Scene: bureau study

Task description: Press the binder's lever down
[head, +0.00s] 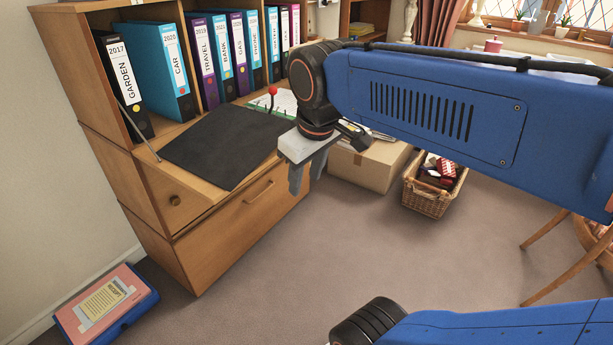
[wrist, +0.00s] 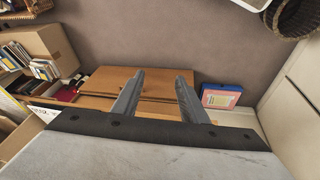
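An upright lever with a red ball tip (head: 272,90) stands beside white paper (head: 288,103) with a green edge on the bureau's fold-down leaf. The rest of this binder is hard to make out, partly hidden by my arm. My gripper (head: 306,180) hangs in front of the leaf, to the right of and nearer than the lever, apart from it. In the wrist view my gripper (wrist: 160,78) shows its two grey fingers spread with nothing between them.
A dark flat mat (head: 225,145) covers much of the leaf. Several upright binders (head: 162,70) line the shelf behind. A cardboard box (head: 368,165) and wicker basket (head: 428,197) stand right of the bureau. A blue-and-pink file (head: 105,305) lies on the floor. The carpet in front is clear.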

